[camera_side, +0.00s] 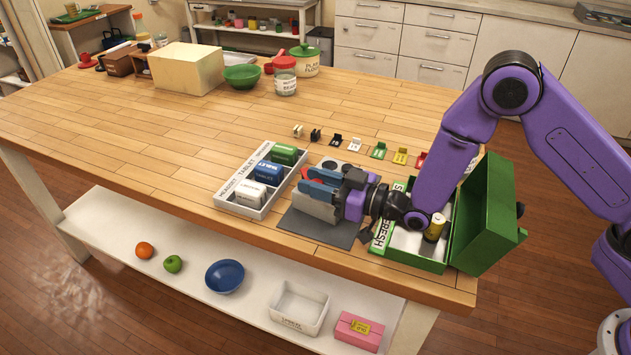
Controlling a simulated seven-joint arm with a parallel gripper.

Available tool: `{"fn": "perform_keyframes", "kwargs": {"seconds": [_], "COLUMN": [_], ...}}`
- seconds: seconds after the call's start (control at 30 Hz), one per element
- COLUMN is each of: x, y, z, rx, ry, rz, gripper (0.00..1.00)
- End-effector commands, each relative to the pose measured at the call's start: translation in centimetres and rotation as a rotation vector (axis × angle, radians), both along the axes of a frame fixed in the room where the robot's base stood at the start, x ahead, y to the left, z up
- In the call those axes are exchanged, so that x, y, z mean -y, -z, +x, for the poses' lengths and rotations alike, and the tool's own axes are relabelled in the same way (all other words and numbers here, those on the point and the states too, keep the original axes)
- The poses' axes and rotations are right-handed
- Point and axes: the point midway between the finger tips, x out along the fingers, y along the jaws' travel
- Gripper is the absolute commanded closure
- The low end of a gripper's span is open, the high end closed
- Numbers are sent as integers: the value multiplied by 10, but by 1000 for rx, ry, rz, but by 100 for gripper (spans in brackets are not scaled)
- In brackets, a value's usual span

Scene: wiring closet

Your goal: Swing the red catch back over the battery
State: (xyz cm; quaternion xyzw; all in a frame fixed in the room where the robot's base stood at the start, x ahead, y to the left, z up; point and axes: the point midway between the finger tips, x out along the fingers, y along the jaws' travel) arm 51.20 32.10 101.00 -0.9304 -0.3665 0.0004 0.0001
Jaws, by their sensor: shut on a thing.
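My gripper (308,180) reaches in from the right with blue fingers, low over a dark grey mat (345,232) near the table's front edge. Its fingers are closed about a pale grey block (316,207), which shows just below them and is partly covered. Small red patches show at the fingertips; I cannot tell whether they are a catch or part of the fingers. A yellow-and-black cylinder like a battery (435,228) stands in an open green box (418,259).
A white tray (228,207) with green, blue and white blocks stands left of the mat. Several small coloured clips line up behind it. The green lid (485,220) stands open at right. The table's middle is clear.

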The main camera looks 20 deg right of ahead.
Motion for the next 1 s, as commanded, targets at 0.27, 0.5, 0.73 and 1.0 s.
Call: {"fn": "perform_keyframes", "kwargs": {"seconds": [0.27, 0.5, 0.73, 1.0], "x": [0, 0, 0, 3], "y": [-1, -1, -6, -40], "z": [1, 1, 1, -4], "rx": [1, 2, 3, 4], "ry": [2, 2, 1, 1], "rz": [1, 1, 1, 3], "gripper": [100, 48, 48, 48]}}
